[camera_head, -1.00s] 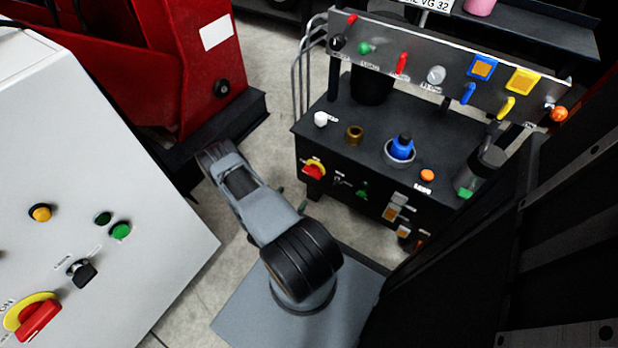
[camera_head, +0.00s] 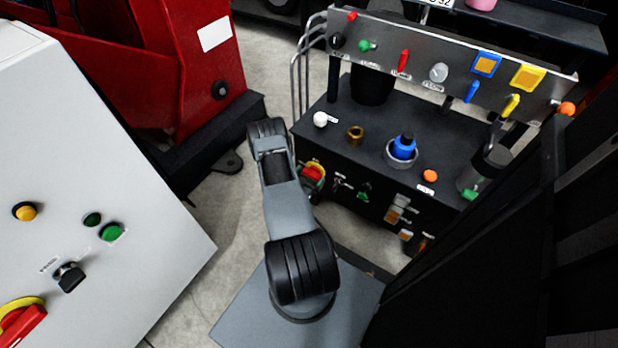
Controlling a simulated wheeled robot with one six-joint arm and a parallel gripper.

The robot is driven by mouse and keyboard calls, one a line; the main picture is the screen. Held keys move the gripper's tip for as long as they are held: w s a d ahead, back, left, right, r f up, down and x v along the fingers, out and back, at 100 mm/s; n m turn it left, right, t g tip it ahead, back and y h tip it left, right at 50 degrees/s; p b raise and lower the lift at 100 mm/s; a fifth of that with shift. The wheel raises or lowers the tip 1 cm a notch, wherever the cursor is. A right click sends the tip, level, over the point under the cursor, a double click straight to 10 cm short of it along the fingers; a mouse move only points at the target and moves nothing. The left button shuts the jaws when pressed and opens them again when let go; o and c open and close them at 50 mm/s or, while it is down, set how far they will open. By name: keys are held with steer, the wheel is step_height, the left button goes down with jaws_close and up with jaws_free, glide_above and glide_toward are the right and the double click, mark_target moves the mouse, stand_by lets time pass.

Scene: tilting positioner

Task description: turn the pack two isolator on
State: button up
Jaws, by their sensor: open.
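A red rotary switch on a yellow plate (camera_head: 314,173) sits at the left end of the front face of the black power pack (camera_head: 350,128). Its label is too small to read, and I cannot tell its setting for sure. My arm's grey link stands just left of it and covers part of the pack's front edge. A second, larger red handle on a yellow plate (camera_head: 22,318) is on the pale cabinet at the lower left, cut by the frame edge. I cannot read which is pack two's. My gripper is not visible; the arm's far end is hidden behind its own links.
The pack's rear panel (camera_head: 455,65) carries several coloured knobs and levers. A blue cap (camera_head: 403,147) and an orange button (camera_head: 430,176) are on its top. The pale cabinet (camera_head: 110,170) stands left, a red machine (camera_head: 185,75) behind.

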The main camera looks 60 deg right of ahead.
steer(key=shift+c, duration=0.4)
steer(key=c, duration=0.7)
steer(key=shift+o, duration=0.2)
steer(key=shift+m, duration=0.3)
steer(key=m, duration=0.3)
steer(key=shift+s+m+b, duration=0.15)
steer(key=shift+m+b, duration=0.15)
steer(key=shift+m, duration=0.1)
steer(key=m, duration=0.4)
steer(key=shift+s+f+m+b, duration=0.15)
steer(key=shift+m+b, duration=0.15)
steer(key=shift+b, duration=0.05)
steer(key=m+b, duration=0.1)
steer(key=m, duration=0.3)
steer(key=shift+s+f, duration=0.1)
steer(key=shift+f, duration=0.05)
steer(key=shift+f+m+b, duration=0.1)
steer(key=shift+m+b, duration=0.3)
steer(key=shift+m, duration=2)
